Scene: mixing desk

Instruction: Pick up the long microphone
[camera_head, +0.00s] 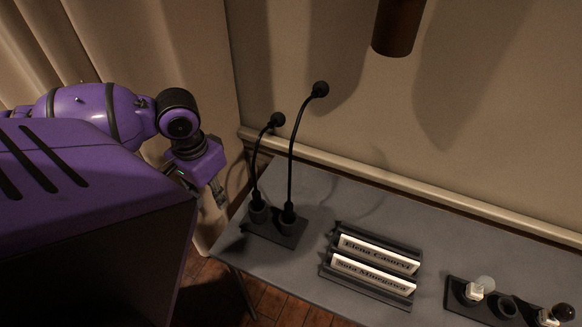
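The long microphone (291,152) is a thin black gooseneck with a round head, bent to the right at the top. It stands upright in a dark holder (289,237) at the left end of the grey desk. A shorter gooseneck microphone (256,170) stands in the same holder, just to its left. My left gripper (218,200) points downward, left of both microphones and apart from them. The short microphone stands between it and the long one in the picture. The gripper's fingers are small and dark, so their opening is unclear. My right gripper is not in view.
The grey desk (440,235) runs along a beige wall. Two name plates in a dark rack (372,268) stand right of the holder. Another dark tray (459,297) with small items is at the lower right. A brown cylinder (398,28) hangs at the top. A curtain (180,60) is behind my arm.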

